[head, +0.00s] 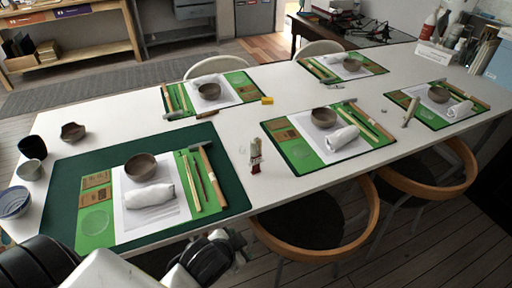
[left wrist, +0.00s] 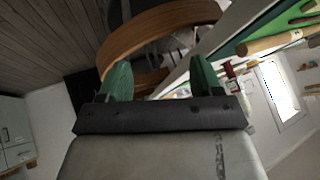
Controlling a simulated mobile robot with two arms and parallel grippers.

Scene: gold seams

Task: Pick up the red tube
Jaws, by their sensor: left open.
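A small tube with red on it (head: 256,160), with a pale upper part, stands upright on the white table (head: 225,140) between the two front mats, near the front edge. A small red thing, perhaps the same tube, shows in the left wrist view (left wrist: 229,68), right of the fingers. My left gripper (left wrist: 160,78) is open, its green fingers apart with nothing held between them. In the head view my left arm is low at the bottom left, in front of the table edge and apart from the tube; its fingertips are unclear there. My right gripper is out of view.
Wooden chairs (head: 318,248) stand at the table's front edge, and a chair's curved rim (left wrist: 160,22) shows beyond my left fingers. A dark green mat (head: 62,190) with a bowl (head: 141,167), a white roll and tools lies left of the tube. A yellow block (head: 267,100) lies farther back.

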